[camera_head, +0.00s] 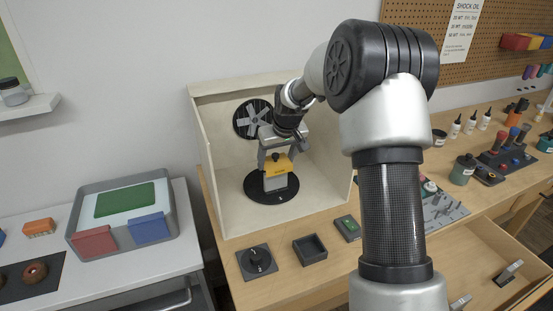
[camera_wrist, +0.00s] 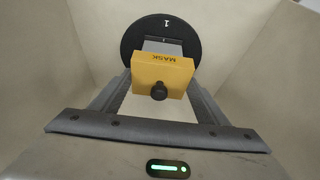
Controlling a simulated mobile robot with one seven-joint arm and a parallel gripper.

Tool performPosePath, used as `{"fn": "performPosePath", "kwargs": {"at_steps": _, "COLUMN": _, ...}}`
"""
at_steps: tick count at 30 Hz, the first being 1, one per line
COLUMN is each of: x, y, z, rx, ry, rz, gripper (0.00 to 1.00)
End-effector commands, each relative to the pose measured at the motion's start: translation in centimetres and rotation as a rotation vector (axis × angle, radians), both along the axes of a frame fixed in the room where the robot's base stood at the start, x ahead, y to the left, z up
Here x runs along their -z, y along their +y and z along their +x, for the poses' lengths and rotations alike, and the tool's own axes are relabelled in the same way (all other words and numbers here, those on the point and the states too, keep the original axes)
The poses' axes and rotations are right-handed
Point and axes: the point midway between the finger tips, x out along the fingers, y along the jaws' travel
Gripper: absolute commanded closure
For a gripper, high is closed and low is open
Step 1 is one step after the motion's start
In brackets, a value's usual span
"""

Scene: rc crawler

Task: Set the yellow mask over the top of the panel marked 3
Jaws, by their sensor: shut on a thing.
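The yellow mask (camera_head: 279,166) is in my gripper (camera_head: 277,158), inside the open booth. In the wrist view the mask (camera_wrist: 163,70) reads MASK, has a black knob facing me, and lies between the two fingers. A pale panel (camera_head: 276,183) stands on the black turntable (camera_head: 256,193) directly below the mask. The mask appears to cover its upper edge, but I cannot tell whether it is fully seated. The wrist view shows a white 1 on the turntable's rim (camera_wrist: 166,23). I see no number on the panel.
The booth's side walls (camera_head: 207,170) stand close around my gripper, with a fan (camera_head: 253,118) on the back wall. In front are a dial box (camera_head: 257,261), a dark tray (camera_head: 310,249) and a green-topped box (camera_head: 348,228). A drawer (camera_head: 480,262) is open at right.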

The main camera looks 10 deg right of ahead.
Motion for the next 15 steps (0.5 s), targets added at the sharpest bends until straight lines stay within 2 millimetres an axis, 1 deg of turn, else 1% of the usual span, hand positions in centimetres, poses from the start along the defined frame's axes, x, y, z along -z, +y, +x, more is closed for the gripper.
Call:
{"fn": "performPosePath", "kwargs": {"at_steps": 1, "x": 0.3, "y": 0.0, "z": 0.0, "rx": 0.0, "ry": 0.0, "rz": 0.0, "gripper": 0.53}}
{"fn": "performPosePath", "kwargs": {"at_steps": 15, "x": 1.7, "y": 0.0, "z": 0.0, "rx": 0.0, "ry": 0.001, "rz": 0.0, "gripper": 0.53}}
